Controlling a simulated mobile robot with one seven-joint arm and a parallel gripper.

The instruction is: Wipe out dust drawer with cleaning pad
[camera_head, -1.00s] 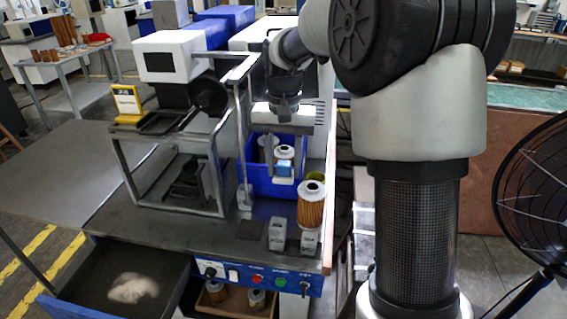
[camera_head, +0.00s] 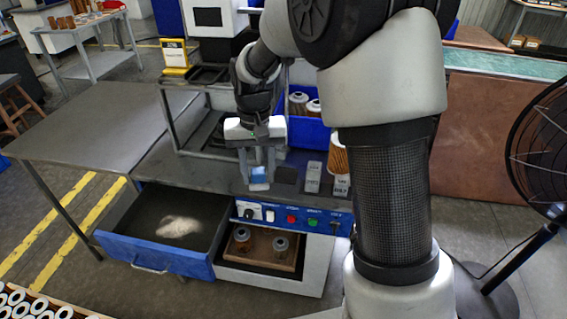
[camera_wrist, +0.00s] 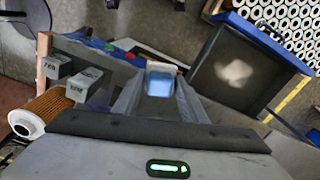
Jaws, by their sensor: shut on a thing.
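My gripper (camera_head: 259,181) is shut on a small blue and white cleaning pad (camera_head: 259,174) and holds it above the front edge of the workbench, over the control panel. The pad also shows between the fingers in the wrist view (camera_wrist: 160,84). The dust drawer (camera_head: 150,247) is blue-fronted and pulled open, to the left of my gripper. A pale heap of dust (camera_head: 180,227) lies on its dark floor, and it also shows in the wrist view (camera_wrist: 237,72). The pad is apart from the drawer and the dust.
The control panel (camera_head: 291,216) has knobs and buttons below the gripper. Under it, an open compartment holds a wooden tray (camera_head: 262,256) with two filters. Two grey blocks (camera_head: 312,177) and a tall orange filter (camera_head: 338,155) stand right of the gripper. A fan (camera_head: 545,150) stands far right.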

